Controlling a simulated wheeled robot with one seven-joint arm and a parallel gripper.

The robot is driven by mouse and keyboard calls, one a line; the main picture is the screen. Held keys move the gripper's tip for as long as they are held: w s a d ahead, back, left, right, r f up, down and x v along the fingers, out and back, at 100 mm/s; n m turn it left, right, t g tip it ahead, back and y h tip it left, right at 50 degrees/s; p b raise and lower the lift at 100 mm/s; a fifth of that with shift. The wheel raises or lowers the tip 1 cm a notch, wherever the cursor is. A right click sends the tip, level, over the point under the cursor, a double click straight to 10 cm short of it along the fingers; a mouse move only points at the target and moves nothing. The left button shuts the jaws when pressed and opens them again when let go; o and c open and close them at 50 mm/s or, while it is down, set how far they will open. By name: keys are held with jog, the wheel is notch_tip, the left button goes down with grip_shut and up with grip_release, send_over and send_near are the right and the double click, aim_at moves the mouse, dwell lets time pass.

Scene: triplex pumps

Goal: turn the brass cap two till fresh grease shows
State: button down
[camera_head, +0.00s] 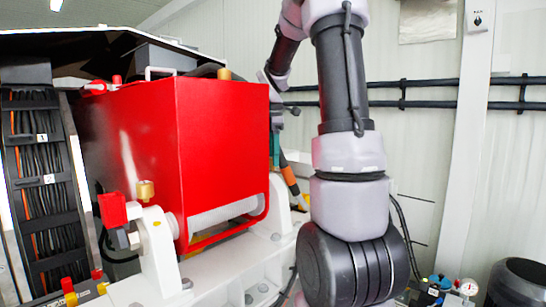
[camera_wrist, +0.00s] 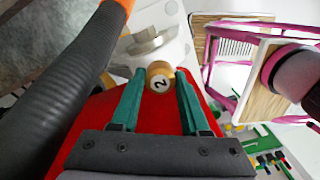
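The brass cap marked 2 (camera_wrist: 160,82) shows in the wrist view, its numbered face towards the camera. My gripper (camera_wrist: 160,76) has its two teal fingers apart, one on each side of the cap. Narrow gaps seem to show between the fingers and the cap; I cannot tell how deep the cap sits between them. I see no grease on the cap. In the head view my arm reaches behind the red box, and the fingertips and cap two cannot be made out there.
The red box (camera_head: 222,145) stands left of my arm. One brass cap (camera_head: 145,190) is at its near side, another (camera_head: 224,74) on top. A thick black hose (camera_wrist: 70,80) runs close left of my gripper. A pink frame (camera_wrist: 213,60) stands at right.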

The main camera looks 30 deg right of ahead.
jog(key=shift+m, duration=0.4)
jog(key=m, duration=0.4)
jog(key=shift+m, duration=0.4)
jog(key=m, duration=1)
jog(key=shift+m, duration=0.4)
jog(key=m, duration=0.5)
jog(key=shift+m, duration=0.3)
jog(key=shift+c, duration=2)
grip_release()
